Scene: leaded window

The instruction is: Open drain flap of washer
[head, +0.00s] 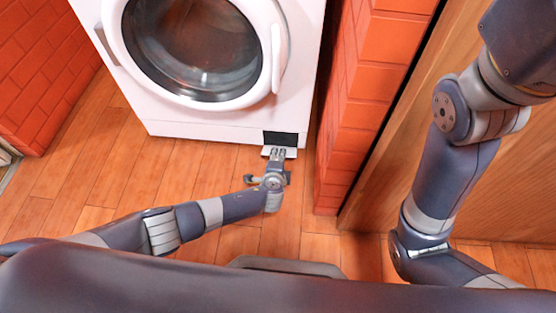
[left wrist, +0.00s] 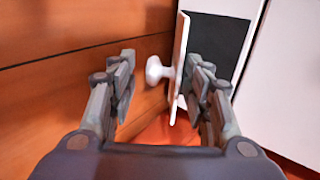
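The white washer (head: 220,118) stands against the back, with its drain flap (head: 291,153) low at the right. The flap is swung open, sticking out from a dark opening (head: 281,138). In the left wrist view the flap (left wrist: 181,55) appears as a thin white panel with a round white knob (left wrist: 157,70), beside the dark opening (left wrist: 216,50). My left gripper (head: 277,154) is at the flap and partly covers it. Its fingers (left wrist: 161,72) are apart, with the knob between them; the flap's edge is close to the right finger. My right gripper is out of view.
The washer's round door (head: 195,45) is shut above. A brick wall (head: 345,110) stands close to the right of the washer, with a wooden panel (head: 400,130) beside it. The wooden floor (head: 110,165) is clear in front and to the left.

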